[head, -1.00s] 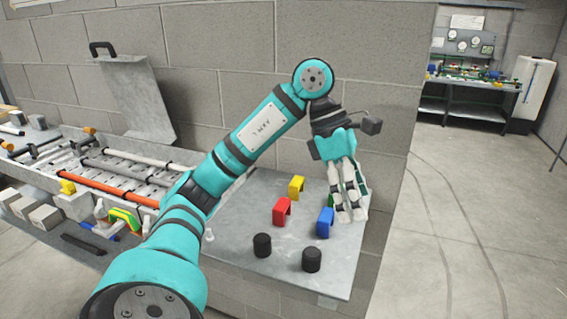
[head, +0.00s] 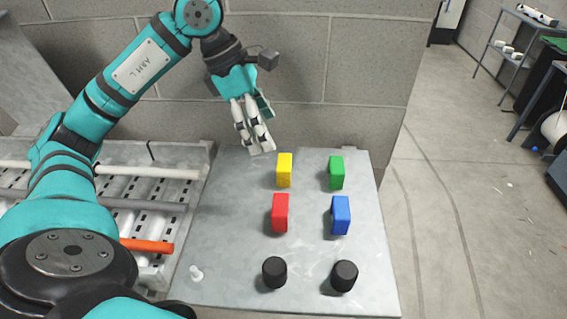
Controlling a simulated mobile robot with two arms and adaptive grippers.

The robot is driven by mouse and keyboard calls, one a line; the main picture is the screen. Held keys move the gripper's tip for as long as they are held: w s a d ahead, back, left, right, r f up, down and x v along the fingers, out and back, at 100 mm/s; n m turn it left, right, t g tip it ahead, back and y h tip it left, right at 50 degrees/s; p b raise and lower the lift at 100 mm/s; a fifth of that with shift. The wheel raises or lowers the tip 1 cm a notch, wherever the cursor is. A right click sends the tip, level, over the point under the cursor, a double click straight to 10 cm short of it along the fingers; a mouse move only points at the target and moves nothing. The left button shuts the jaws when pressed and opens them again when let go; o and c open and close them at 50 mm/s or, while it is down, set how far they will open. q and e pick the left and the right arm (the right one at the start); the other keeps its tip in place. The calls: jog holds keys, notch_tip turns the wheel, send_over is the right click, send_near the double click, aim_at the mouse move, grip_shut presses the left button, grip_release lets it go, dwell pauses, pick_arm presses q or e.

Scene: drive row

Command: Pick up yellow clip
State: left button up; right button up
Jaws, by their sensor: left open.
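The yellow clip (head: 284,170) stands on the grey table top (head: 225,240) at its back, in the left column of coloured clips. My left gripper (head: 255,140) hangs above the back of the table, a little left of the yellow clip and apart from it. Its fingers point down and it is open and empty. No other gripper is in view.
A green clip (head: 336,172) stands right of the yellow one. A red clip (head: 280,212) and a blue clip (head: 341,215) are nearer. Two black cylinders (head: 274,272) (head: 344,275) stand at the front. A block wall (head: 350,100) rises behind. A roller rack (head: 150,200) adjoins on the left.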

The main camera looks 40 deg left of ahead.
aim_at(282, 162)
pick_arm(q)
jog(key=x, duration=0.2)
jog(key=p+x, duration=0.1)
jog(key=x, duration=0.1)
jog(key=a+x, duration=0.1)
jog(key=x, duration=0.1)
jog(key=shift+w+f, duration=0.15)
jog(key=shift+f, duration=0.3)
jog(key=shift+d+f+p, duration=0.2)
jog(key=shift+d+p, duration=0.05)
jog(key=shift+p, duration=0.15)
jog(key=p+x, duration=0.2)
jog(key=x, duration=0.2)
jog(key=shift+w+f+p, duration=0.15)
jog(key=shift+w+p, duration=0.1)
jog(key=shift+p, duration=0.05)
jog(key=shift+w+f, duration=0.1)
jog(key=shift+f, duration=0.2)
pick_arm(e)
jog(key=r, duration=0.3)
jog(key=a+r, duration=0.1)
jog(key=r, duration=0.1)
jog(key=shift+w+a, duration=0.1)
jog(key=shift+w, duration=0.15)
pick_arm(q)
jog(key=shift+c, duration=0.4)
